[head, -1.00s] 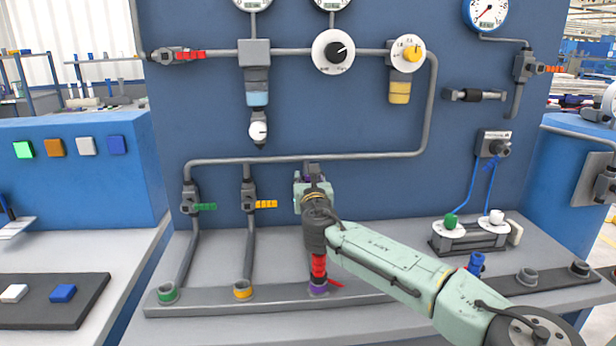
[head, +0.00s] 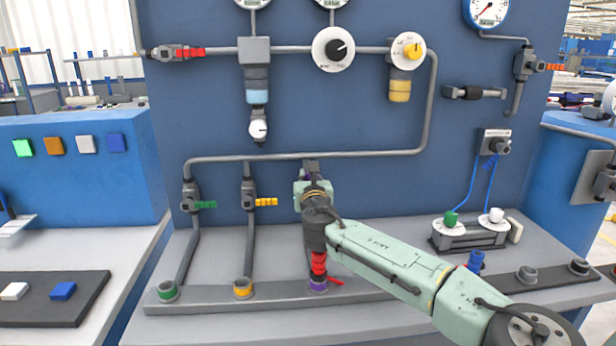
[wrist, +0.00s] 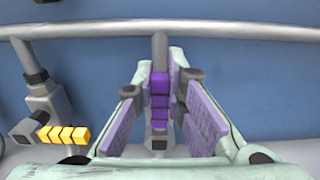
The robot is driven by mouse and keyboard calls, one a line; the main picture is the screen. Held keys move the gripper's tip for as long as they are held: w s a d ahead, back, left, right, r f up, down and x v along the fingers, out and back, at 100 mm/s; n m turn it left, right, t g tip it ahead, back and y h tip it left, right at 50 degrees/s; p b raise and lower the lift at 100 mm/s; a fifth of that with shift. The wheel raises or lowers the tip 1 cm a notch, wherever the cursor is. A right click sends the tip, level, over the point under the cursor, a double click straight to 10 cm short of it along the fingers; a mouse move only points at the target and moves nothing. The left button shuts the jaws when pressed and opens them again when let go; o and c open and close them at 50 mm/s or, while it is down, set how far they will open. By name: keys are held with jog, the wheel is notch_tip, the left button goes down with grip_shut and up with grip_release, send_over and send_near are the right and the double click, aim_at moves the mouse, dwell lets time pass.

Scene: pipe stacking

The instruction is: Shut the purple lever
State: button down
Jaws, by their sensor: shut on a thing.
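The purple lever (wrist: 160,98) is upright in the middle of the wrist view, in line with a grey vertical pipe above it. My gripper (wrist: 160,88) has its two purple-padded fingers on either side of the lever and is shut on it. In the head view my gripper (head: 312,188) is at the third branch below the horizontal pipe. It hides the valve body and nearly all of the lever there; only a small purple patch shows.
A valve with a yellow lever (head: 266,202) and one with a green lever (head: 205,205) stand to the left. A red segmented piece (head: 319,264) rises above the purple-ringed socket (head: 318,285) below my wrist. The grey horizontal pipe (head: 270,158) runs just above my gripper.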

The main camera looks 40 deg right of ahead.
jog(key=shift+s+d, duration=0.1)
jog(key=shift+d, duration=0.05)
dwell(0.4)
jog(key=shift+s+d+m, duration=0.25)
jog(key=shift+d+m, duration=0.2)
jog(key=shift+m, duration=0.65)
jog(key=s+d+f+m+b, duration=0.2)
jog(key=d+f+m, duration=0.3)
jog(key=m, duration=1)
jog(key=shift+s+f+m, duration=0.4)
jog(key=shift+s+f, duration=0.1)
jog(key=shift+f, duration=0.5)
jog(key=c, duration=1.6)
grip_release()
jog(key=shift+s+a, duration=0.1)
jog(key=v, duration=1.1)
jog(key=shift+s+a, duration=0.2)
jog(key=shift+s, duration=0.15)
